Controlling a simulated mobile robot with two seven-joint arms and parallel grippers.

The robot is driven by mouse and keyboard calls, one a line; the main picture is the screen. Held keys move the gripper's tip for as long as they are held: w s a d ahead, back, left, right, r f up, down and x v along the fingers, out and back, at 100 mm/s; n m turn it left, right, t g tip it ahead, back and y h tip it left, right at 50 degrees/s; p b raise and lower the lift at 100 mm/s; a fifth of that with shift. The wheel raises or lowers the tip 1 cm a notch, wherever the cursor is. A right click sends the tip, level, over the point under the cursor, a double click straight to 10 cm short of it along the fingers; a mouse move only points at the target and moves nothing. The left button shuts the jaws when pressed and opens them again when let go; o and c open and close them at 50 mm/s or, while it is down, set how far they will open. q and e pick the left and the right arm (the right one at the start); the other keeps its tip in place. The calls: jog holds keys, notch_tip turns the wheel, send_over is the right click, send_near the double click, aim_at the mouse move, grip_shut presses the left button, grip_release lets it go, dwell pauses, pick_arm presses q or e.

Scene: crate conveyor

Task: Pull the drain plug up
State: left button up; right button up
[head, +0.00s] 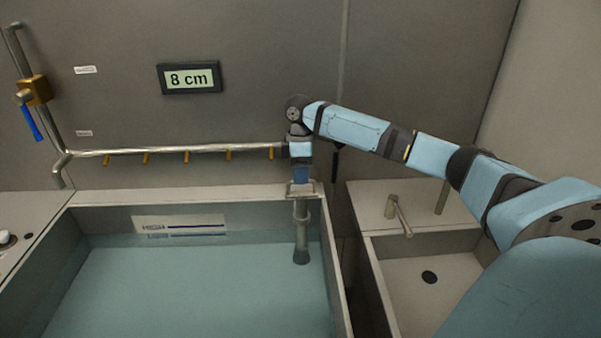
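The drain plug (302,225) is a grey upright rod with a dark foot at the back right corner of the water-filled tank (190,195). Its lower part stands in the water. My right gripper (301,184) points down over the top of the rod, at a pale fitting by the tank's back rim. The fingers are too small and too merged with the fitting to show whether they are open or shut on it. Whether the foot is seated on the tank floor is hard to tell. My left gripper is out of view.
A wall display (189,78) reads 8 cm. A pipe (170,151) with brass nozzles runs above the tank, with a blue-handled valve (33,92) at left. A level label (181,227) is on the back wall. An empty basin (403,270) with a tap (400,214) stands right.

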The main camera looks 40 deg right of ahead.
notch_tip(320, 180, up, 14)
jog(key=w+d+p, duration=0.1)
jog(key=w, duration=0.1)
jog(key=shift+d+f, duration=0.2)
jog(key=shift+d, duration=0.2)
